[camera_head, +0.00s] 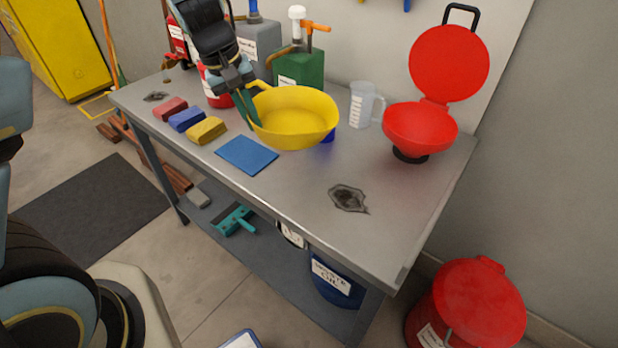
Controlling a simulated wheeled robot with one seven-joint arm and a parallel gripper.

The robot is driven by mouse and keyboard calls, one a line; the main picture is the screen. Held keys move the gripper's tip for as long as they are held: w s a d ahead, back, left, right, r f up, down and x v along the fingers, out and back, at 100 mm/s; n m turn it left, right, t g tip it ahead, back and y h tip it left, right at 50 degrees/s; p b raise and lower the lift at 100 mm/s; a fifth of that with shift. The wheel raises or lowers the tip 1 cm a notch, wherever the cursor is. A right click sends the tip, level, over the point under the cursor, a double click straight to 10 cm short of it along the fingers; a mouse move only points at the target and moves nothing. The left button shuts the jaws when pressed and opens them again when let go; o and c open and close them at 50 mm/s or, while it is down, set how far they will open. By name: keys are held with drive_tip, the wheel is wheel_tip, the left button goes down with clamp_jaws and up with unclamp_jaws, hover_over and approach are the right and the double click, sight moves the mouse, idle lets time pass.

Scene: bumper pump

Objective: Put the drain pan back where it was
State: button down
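The drain pan (293,121) is a round yellow pan over the back middle of the grey workbench (285,205). My gripper (248,108) comes down from the back left, with its teal fingers at the pan's left rim. The fingers look closed on that rim, one outside and the pan wall between them. The pan appears level or slightly tilted and seems to sit a little above the bench top.
Left of the pan lie red (170,109), blue (186,120) and yellow (206,131) blocks. A blue mat (247,155) lies in front. A clear jug (361,104), green can (300,68) and open red container (420,125) stand behind and right.

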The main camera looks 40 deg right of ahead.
drive_tip(key=s+d, duration=0.2)
drive_tip(key=shift+s+r, duration=0.3)
drive_tip(key=shift+s, duration=0.05)
drive_tip(key=shift+s+f, duration=0.25)
drive_tip(key=x, duration=0.3)
drive_tip(key=a+x, duration=0.1)
drive_tip(key=x, duration=0.5)
drive_tip(key=shift+w+a+f+b, duration=0.3)
drive_tip(key=shift+a, duration=0.1)
drive_tip(key=shift+f+b, duration=0.4)
drive_tip(key=shift+b, duration=0.05)
drive_tip(key=shift+f+b, duration=0.25)
drive_tip(key=shift+b, duration=0.05)
drive_tip(key=c, duration=1.1)
unclamp_jaws()
